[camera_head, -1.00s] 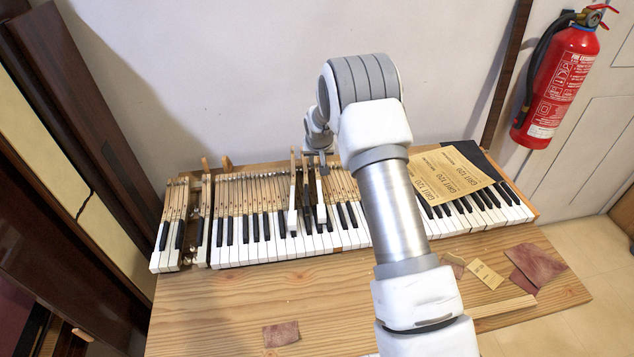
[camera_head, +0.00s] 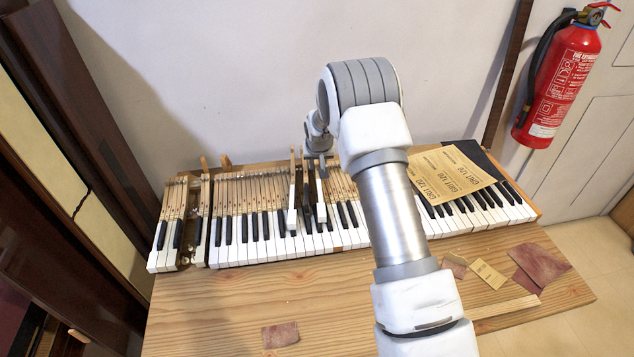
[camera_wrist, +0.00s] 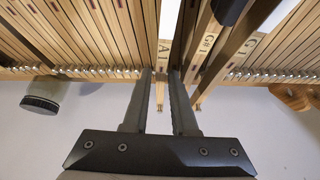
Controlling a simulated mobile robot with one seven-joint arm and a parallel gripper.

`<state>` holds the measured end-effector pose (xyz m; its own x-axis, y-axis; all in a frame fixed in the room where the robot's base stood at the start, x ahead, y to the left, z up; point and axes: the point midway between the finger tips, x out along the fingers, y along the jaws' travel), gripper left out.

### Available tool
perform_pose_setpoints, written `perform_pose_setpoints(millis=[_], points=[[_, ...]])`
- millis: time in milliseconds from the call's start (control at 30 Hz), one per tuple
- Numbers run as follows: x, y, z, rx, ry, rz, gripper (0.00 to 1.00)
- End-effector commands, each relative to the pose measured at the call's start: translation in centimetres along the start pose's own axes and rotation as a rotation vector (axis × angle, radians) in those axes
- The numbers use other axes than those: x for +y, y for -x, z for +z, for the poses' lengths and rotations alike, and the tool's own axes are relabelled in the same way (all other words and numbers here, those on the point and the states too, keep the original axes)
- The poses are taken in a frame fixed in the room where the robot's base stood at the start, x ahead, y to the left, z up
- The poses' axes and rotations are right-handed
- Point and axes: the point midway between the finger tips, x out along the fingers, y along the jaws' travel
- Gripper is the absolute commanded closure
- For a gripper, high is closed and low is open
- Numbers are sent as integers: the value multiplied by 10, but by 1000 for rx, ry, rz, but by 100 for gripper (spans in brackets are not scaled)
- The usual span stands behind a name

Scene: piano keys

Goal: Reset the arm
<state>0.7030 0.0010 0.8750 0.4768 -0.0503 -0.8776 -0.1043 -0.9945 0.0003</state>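My gripper (camera_wrist: 161,72) hangs over the piano keys; its two dark fingers are apart, and a wooden key stem marked A (camera_wrist: 163,50) shows in the gap between them. I see no clear grip on it. In the head view my gripper (camera_head: 322,160) is small and partly hidden by my arm, above the middle of the keyboard (camera_head: 250,252). Close by, two white keys stand raised and tilted: one on the left (camera_head: 292,205) and one just under my gripper (camera_head: 320,205). A tilted stem marked G# (camera_wrist: 210,40) lies right of the fingers in the wrist view.
Grit 120 sandpaper sheets (camera_head: 450,172) lie over the right-hand keys. Sandpaper scraps (camera_head: 538,265) and a wood strip (camera_head: 503,307) lie at the bench's front right. A wall stands close behind; a fire extinguisher (camera_head: 560,80) hangs at right. The bench's front left (camera_head: 210,310) is mostly clear.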

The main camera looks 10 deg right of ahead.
Motion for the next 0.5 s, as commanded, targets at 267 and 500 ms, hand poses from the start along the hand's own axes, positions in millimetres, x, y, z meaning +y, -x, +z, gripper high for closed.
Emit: perform_pose_setpoints(millis=[267,500], points=[[0,-1,1,0,0,0,74],[0,-1,1,0,0,0,100]])
